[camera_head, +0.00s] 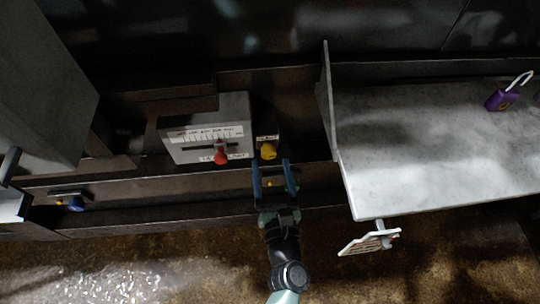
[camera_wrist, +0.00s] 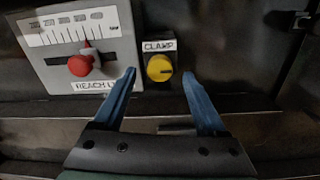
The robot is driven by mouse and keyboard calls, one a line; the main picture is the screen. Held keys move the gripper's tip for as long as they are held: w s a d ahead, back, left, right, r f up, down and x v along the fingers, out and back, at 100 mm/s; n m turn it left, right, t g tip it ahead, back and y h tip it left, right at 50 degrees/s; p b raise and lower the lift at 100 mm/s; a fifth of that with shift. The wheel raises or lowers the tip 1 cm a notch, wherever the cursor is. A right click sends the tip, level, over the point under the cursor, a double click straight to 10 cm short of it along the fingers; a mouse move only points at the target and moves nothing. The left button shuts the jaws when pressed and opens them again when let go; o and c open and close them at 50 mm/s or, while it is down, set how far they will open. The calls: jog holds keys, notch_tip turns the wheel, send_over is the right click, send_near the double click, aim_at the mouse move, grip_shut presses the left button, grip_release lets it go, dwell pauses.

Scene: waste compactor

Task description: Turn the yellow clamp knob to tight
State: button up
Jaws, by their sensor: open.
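The yellow clamp knob (camera_head: 268,151) sits on the dark machine front, right of the grey scale box, under a white label. In the wrist view the knob (camera_wrist: 159,68) has a dark mark pointing right, and the label above it (camera_wrist: 159,45) reads CLAMP. My gripper (camera_head: 271,163) is open, its two blue fingers pointing at the knob. In the wrist view my gripper (camera_wrist: 158,75) has one fingertip left and one right of the knob as seen, with gaps on both sides. I see no contact with the knob.
The grey box (camera_head: 212,128) with a scale and a red slider knob (camera_head: 221,155) is close on the left. A grey shelf (camera_head: 435,145) with a purple padlock (camera_head: 503,98) is on the right, and a white tag (camera_head: 369,242) hangs at its front. A dark ledge runs below.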

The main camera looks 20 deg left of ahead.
aim_at(270, 156)
jog(key=shift+x, duration=1.6)
grip_shut()
